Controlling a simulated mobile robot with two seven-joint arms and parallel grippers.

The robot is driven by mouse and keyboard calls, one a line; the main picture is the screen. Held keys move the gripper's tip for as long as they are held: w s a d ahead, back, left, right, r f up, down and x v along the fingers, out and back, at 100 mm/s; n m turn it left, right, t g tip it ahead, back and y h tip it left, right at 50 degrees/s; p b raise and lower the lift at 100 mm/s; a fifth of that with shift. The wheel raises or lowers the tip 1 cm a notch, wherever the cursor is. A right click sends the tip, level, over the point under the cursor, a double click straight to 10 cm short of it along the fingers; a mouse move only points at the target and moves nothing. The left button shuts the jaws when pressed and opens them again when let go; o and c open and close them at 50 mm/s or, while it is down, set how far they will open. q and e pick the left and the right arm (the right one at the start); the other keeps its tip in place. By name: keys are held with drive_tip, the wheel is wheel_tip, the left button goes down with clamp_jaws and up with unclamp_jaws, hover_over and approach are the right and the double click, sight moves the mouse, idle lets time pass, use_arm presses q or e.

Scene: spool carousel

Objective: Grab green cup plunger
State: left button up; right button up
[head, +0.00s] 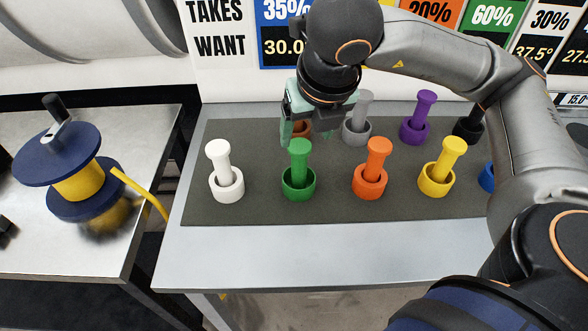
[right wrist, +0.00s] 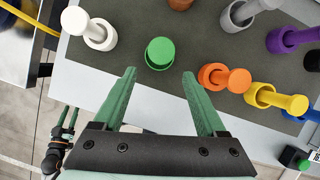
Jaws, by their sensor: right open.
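The green cup plunger (head: 299,170) stands upright in the front row of the dark mat in the head view, between the white and orange ones. In the right wrist view it (right wrist: 160,53) is seen from above, just beyond and between the fingertips. My right gripper (head: 306,126) is open and empty, above and behind the green plunger in the head view; its two green fingers (right wrist: 159,73) are spread in the right wrist view. My left gripper (right wrist: 69,110) shows small at the lower left of the right wrist view, its fingers apart, away from the mat.
White (head: 226,182), orange (head: 371,175) and yellow (head: 440,172) cup plungers share the front row. Brown (head: 301,129), grey (head: 358,125), purple (head: 417,120) and black ones stand behind. A blue-and-yellow spool (head: 78,180) sits on the left table.

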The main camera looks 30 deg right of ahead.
sight(302, 152)
drive_tip(key=x, duration=0.5)
drive_tip(key=shift+f, duration=0.3)
drive_tip(key=shift+p+x, duration=0.5)
drive_tip(key=shift+x, duration=2.35)
drive_tip(key=shift+w+d, duration=0.1)
drive_tip(key=shift+w, duration=0.05)
drive_tip(key=shift+r, duration=0.1)
clamp_jaws()
